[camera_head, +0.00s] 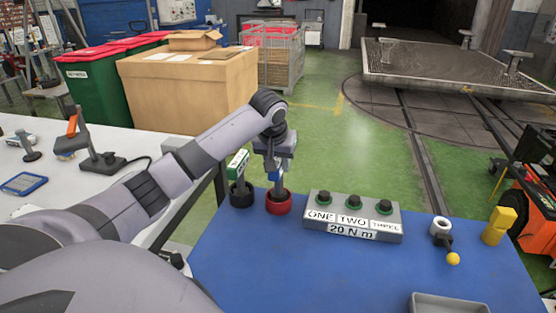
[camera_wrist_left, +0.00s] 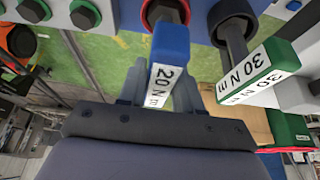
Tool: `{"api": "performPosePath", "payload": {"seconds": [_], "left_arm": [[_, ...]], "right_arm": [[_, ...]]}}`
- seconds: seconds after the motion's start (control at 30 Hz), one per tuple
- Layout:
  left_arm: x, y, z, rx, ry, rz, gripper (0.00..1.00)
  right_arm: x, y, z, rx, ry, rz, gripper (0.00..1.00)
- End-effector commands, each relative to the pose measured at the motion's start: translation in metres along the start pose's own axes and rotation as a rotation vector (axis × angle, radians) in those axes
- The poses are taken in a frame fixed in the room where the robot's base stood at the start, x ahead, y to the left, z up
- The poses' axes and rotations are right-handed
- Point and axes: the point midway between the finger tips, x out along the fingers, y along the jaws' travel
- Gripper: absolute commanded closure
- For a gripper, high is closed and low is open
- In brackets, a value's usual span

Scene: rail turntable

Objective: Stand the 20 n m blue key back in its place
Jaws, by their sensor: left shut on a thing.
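The blue key (camera_head: 274,176) has a blue head with a white "20 N m" label and a dark shaft. It also shows in the left wrist view (camera_wrist_left: 168,48). My left gripper (camera_head: 276,160) is shut on its head, with a finger on each side in the left wrist view (camera_wrist_left: 160,92). The key stands about upright, its shaft reaching into the red-rimmed holder (camera_head: 278,209). I cannot tell whether it touches the bottom. The holder's red rim shows in the left wrist view (camera_wrist_left: 146,14). My right gripper is not in view.
The green "30 N m" key (camera_head: 238,164) stands in a black holder (camera_head: 241,199) close beside. A grey box (camera_head: 312,223) with several green-ringed buttons reads "20 N m". The blue tabletop (camera_head: 300,275) is clear in front.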

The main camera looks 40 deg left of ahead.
Motion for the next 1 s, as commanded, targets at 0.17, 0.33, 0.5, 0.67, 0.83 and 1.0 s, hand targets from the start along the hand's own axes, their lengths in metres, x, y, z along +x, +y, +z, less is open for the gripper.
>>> {"api": "performPosePath", "payload": {"seconds": [0.17,0.33,0.5,0.67,0.83,1.0], "left_arm": [[0.004,0.0,0.002,-0.001,0.001,0.001,1.0],[0.008,0.0,0.003,-0.001,0.001,0.0,1.0],[0.012,0.0,0.005,0.0,0.001,0.0,1.0],[0.015,0.0,0.006,-0.001,0.002,0.0,1.0],[0.015,0.0,0.006,0.0,0.002,0.0,0.36],[0.015,0.0,0.007,0.0,-0.002,-0.001,0.36]], "right_arm": [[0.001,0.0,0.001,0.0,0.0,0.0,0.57],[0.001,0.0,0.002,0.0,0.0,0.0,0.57],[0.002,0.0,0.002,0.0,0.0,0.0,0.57],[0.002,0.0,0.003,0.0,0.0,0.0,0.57],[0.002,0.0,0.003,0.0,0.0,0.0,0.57],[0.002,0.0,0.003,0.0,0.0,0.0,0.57]]}}
